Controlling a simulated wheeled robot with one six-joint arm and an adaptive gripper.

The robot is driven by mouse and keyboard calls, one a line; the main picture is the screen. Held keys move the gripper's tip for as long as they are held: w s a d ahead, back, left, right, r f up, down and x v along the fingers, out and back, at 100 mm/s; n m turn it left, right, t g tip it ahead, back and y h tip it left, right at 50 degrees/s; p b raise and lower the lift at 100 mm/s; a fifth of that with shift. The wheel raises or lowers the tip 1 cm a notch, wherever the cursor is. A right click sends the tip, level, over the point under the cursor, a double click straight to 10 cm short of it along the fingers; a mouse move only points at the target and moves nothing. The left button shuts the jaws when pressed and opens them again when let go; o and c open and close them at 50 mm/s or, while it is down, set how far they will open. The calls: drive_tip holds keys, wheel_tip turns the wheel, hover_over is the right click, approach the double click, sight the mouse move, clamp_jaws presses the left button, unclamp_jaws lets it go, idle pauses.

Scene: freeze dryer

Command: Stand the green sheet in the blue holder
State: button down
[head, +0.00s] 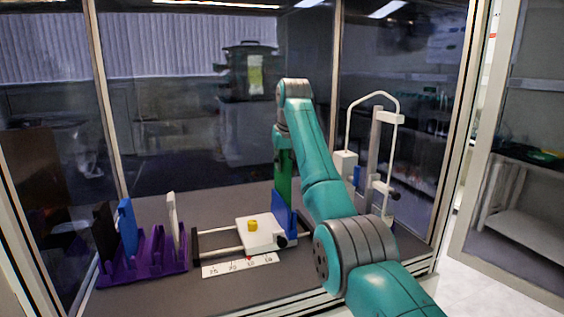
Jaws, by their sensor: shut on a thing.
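The green sheet (285,182) is upright near the middle of the head view, just left of my arm. The fingertips are mostly hidden by the wrist and the sheet.
A purple rack (144,264) at left holds upright black (105,228), blue (127,225) and white (172,212) pieces. A white block with a yellow knob (253,225) sits on rails left of the holder. A white looped stand (376,150) is behind my arm. Glass panels surround the bench.

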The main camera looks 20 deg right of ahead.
sight(282, 186)
drive_tip(key=shift+f, duration=1.35)
idle(0.3)
drive_tip(key=shift+f, duration=2.4)
drive_tip(key=c, duration=1)
unclamp_jaws()
drive_tip(key=shift+r, duration=0.1)
